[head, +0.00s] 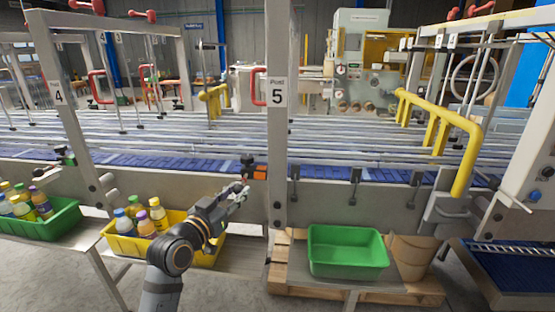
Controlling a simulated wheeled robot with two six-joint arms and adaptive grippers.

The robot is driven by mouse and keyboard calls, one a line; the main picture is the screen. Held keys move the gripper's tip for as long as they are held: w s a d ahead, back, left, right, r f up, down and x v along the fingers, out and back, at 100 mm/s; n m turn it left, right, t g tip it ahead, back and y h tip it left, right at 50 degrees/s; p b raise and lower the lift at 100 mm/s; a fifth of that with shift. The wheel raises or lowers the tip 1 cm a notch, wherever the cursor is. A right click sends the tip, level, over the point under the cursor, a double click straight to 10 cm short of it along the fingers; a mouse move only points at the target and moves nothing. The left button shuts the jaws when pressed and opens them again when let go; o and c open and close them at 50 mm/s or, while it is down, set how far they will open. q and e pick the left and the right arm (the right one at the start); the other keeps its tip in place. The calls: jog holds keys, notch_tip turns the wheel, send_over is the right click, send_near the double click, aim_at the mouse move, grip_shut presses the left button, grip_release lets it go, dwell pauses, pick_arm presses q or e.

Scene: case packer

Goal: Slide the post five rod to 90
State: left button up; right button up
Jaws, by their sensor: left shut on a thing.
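The post five upright (279,130) stands in the middle of the head view, with a white label (278,93) reading 5. A black knob (248,160) and an orange block (261,172) sit at its left side, in front of the blue conveyor. My left gripper (241,188) is just below them, shut on what appears to be the end of the post five rod. The fingers hide most of the held part, and no scale reading is legible. My right gripper is not in view.
A yellow bin (122,246) of bottles lies under my left arm. A green bin (45,229) with bottles is at far left. An empty green bin (347,270) stands right of post five. Post four (65,115) and a yellow rail (462,160) flank the conveyor (390,169).

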pick_arm(q)
jog(key=shift+s+f, duration=0.1)
jog(key=shift+s, duration=1.1)
jog(key=shift+s+p, duration=0.3)
jog(key=shift+s, duration=0.5)
jog(key=o, duration=0.9)
jog(key=shift+o, duration=0.2)
